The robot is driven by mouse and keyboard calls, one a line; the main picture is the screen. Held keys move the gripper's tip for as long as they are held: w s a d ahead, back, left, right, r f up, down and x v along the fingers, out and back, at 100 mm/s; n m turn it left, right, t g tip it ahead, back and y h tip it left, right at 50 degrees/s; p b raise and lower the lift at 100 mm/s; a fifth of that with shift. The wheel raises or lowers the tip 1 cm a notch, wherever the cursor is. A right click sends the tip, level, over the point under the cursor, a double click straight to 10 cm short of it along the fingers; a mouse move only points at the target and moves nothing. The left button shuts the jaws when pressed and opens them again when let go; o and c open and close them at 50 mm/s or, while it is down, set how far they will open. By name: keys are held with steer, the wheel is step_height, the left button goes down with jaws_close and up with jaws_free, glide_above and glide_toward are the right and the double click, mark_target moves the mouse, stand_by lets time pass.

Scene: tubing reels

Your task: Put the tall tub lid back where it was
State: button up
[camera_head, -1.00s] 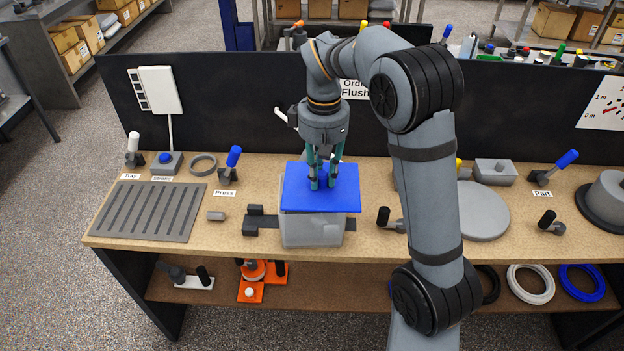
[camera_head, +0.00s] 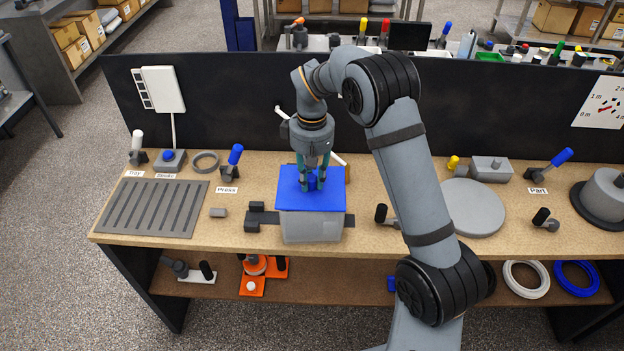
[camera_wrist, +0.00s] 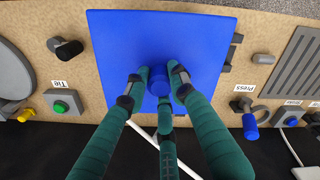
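The tall tub lid (camera_head: 292,194) is a blue square plate with a blue round knob. It lies level over the top of the grey tub (camera_head: 311,228), with no clear gap between them. I cannot tell whether it is fully seated. My gripper (camera_head: 312,186) points straight down, its green fingers around the knob. In the wrist view, the fingers of my gripper (camera_wrist: 160,84) are close about the knob, apparently touching it, and the lid (camera_wrist: 115,45) fills the upper middle. The lid hides the tub's rim and inside.
A ribbed tray (camera_head: 150,208) is at the left. A blue-handled Press lever (camera_head: 234,158) stands behind left of the tub. A round grey disc (camera_head: 466,207) lies to the right. A dark panel (camera_head: 235,110) closes the bench's back.

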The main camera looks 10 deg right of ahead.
mark_target(312, 176)
steer(key=o, duration=0.4)
steer(key=shift+s+f, duration=0.35)
steer(key=shift+f, duration=0.2)
steer(key=shift+c, duration=0.2)
steer(key=shift+w+r, duration=0.15)
steer(key=shift+r, duration=0.4)
step_height(312, 176, up, 11)
steer(key=shift+w+r, duration=0.15)
step_height(312, 176, down, 12)
steer(key=shift+r, duration=0.25)
